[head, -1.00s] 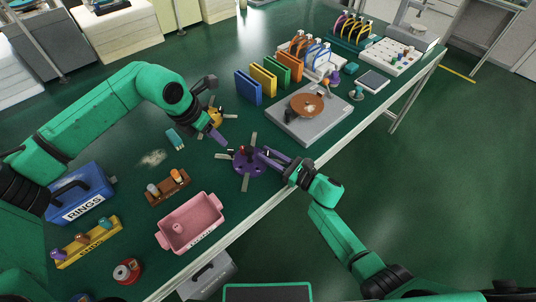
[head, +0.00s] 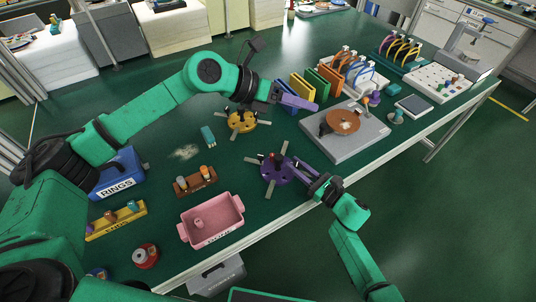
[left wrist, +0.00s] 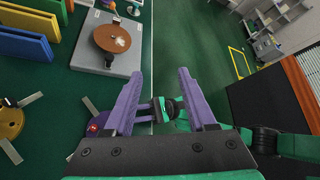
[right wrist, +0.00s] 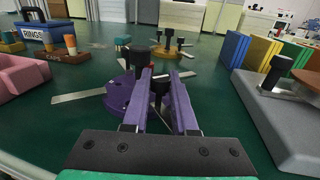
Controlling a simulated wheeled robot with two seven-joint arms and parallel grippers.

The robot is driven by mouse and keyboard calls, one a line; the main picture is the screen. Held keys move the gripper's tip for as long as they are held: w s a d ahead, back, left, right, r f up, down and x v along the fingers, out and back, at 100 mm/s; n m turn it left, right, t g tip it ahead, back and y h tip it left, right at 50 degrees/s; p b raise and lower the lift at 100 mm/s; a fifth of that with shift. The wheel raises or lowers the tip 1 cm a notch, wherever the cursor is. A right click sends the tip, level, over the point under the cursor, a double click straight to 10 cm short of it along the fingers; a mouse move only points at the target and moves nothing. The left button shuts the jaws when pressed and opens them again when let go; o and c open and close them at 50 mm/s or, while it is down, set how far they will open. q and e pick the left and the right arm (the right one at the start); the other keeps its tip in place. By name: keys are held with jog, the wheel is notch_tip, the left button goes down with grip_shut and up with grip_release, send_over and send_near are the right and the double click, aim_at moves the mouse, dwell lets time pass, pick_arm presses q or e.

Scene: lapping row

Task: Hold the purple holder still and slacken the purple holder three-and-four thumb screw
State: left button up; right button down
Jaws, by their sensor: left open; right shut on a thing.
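The purple holder (head: 272,174) is a round disc on the green table with flat metal strips sticking out and black-topped uprights. In the right wrist view the holder (right wrist: 118,94) lies just beyond my right fingers. My right gripper (head: 312,180) is shut on a black upright part (right wrist: 158,88) of it, at its near right side; I cannot tell which part this is. My left gripper (head: 300,102) is open and empty, raised above the table beyond the holder. In the left wrist view the holder (left wrist: 97,124) is partly hidden by a finger. Screw numbering cannot be read.
A yellow holder (head: 238,122) stands behind the purple one. A grey lapping machine (head: 352,143) with a brown disc is to the right. Coloured upright plates (head: 301,88) are near my left gripper. A pink tray (head: 212,220) and brown block (head: 195,181) stand front left.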

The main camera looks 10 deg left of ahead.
pick_arm(q)
jog(key=w+r+n+t+h, duration=0.2)
jog(key=r+n+t+h, duration=0.1)
jog(key=r, duration=0.5)
jog(key=w+r+n+t+h, duration=0.2)
jog(key=w+r+n+t, duration=0.15)
jog(key=r, duration=0.35)
jog(key=w+a+n+t+y, duration=0.45)
jog(key=a+n, duration=0.25)
jog(key=n, duration=0.2)
jog(key=w+a+n+t+y, duration=0.35)
jog(key=a+n+y, duration=0.3)
jog(key=n, duration=0.25)
jog(key=n+g, duration=0.5)
jog(key=g, duration=1.2)
send_near(260, 155)
jog(key=shift+y, duration=0.4)
jog(key=x, duration=0.7)
jog(key=shift+d+r, duration=0.1)
jog(key=shift+d, duration=0.25)
jog(key=shift+d+f, duration=0.15)
jog(key=shift+f, duration=0.35)
grip_shut()
